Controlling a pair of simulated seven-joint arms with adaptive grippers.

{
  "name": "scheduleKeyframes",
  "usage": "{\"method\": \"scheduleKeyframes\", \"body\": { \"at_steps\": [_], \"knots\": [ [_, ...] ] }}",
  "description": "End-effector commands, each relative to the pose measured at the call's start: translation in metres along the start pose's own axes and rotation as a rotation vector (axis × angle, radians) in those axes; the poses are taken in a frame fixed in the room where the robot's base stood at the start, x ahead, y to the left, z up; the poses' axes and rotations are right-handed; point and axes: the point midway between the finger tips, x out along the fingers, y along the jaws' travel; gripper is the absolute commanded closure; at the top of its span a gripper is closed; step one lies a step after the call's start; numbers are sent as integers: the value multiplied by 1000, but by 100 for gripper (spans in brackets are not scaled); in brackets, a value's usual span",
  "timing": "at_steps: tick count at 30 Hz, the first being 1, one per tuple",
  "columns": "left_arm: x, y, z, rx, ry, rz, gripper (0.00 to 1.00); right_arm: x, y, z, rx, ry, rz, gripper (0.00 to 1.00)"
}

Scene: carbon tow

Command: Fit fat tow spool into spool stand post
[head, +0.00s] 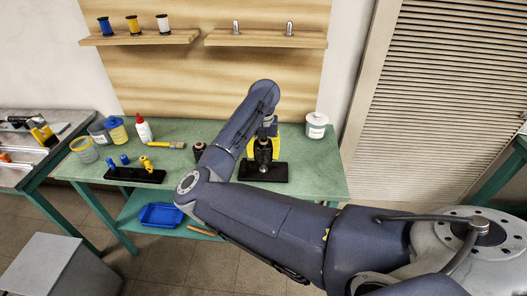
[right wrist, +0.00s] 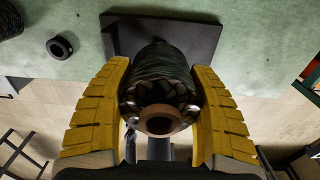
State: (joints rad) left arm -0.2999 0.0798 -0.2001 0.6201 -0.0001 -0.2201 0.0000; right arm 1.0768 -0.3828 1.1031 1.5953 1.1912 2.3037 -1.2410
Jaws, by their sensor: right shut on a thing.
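The fat tow spool (right wrist: 158,82), dark with a brown core end, sits between the two yellow fingers of my right gripper (right wrist: 161,68), which is shut on it. In the head view the spool (head: 263,154) appears over the black base of the spool stand (head: 275,174), with my right gripper (head: 266,137) at it. The stand's flat base (right wrist: 188,36) also shows beyond the spool in the right wrist view. The post is hidden, so I cannot tell whether the spool is around it. My left gripper is not in view.
Another dark spool (head: 200,150) stands left of my forearm. A black rack (head: 135,176) holds blue and yellow items. Bottles, tubs and a brush line the green table (head: 182,131). A white tub (head: 316,125) stands right. A dark ring (right wrist: 60,46) lies near the base.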

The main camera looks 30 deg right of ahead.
Motion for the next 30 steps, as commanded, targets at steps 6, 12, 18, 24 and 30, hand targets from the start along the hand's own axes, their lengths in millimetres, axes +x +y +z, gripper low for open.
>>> {"method": "scheduleKeyframes", "body": {
  "at_steps": [6, 12, 18, 24, 30],
  "knots": [
    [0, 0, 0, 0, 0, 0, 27, 5, 0, 0, -1, -1, 0, 78],
    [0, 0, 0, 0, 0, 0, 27, 9, 0, 0, 0, 0, -1, 78],
    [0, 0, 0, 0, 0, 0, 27, 13, 0, 0, 0, 0, -1, 78],
    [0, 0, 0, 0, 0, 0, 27, 17, 0, 0, -1, 0, 0, 78],
    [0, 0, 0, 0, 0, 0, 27, 21, 0, 0, -1, 0, 0, 78]
  ]
}}
